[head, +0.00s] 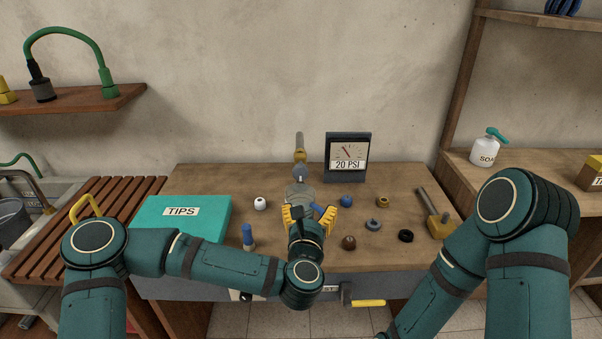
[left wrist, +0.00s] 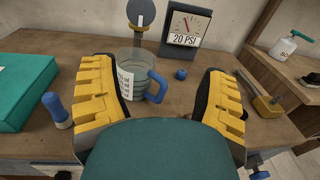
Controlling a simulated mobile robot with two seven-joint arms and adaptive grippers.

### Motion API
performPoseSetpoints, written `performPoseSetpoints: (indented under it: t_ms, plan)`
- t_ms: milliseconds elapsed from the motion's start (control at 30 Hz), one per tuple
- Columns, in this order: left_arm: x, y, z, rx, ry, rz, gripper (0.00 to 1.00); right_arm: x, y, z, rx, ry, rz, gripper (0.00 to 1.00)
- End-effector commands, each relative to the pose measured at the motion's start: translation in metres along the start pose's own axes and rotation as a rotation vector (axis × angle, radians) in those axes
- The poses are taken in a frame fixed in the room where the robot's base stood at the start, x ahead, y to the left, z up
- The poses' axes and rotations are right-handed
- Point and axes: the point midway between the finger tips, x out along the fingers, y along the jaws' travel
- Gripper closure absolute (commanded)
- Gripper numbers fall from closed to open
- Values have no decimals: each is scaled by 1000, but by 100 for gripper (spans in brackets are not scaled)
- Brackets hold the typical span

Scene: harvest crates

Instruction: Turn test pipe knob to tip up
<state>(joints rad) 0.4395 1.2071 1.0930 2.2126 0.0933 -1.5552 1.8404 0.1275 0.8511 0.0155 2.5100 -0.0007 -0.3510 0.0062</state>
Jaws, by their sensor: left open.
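The test pipe (head: 300,142) stands upright at the back of the bench, with a brass fitting. My left gripper (head: 309,216) is open over the bench, in front of the pipe and apart from the knob. A clear jug (left wrist: 128,66) with a blue handle stands beyond the fingers, partly hidden by the left one. My right gripper is out of view.
A gauge (head: 348,152) reading 20 PSI stands right of the pipe. A teal TIPS box (head: 182,218) is at left. Several small caps and rings, a blue-topped piece (head: 248,238) and a yellow-headed tool (head: 438,222) lie on the bench (head: 400,185).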

Motion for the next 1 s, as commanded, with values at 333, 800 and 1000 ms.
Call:
performPoseSetpoints:
  t_ms: [333,800,1000]
  plan:
    - [17,20,23,-204,-40,98,25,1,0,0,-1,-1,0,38]
    - [103,28,24,-200,-39,97,25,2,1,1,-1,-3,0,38]
    - [130,30,26,-199,-39,95,25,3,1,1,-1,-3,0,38]
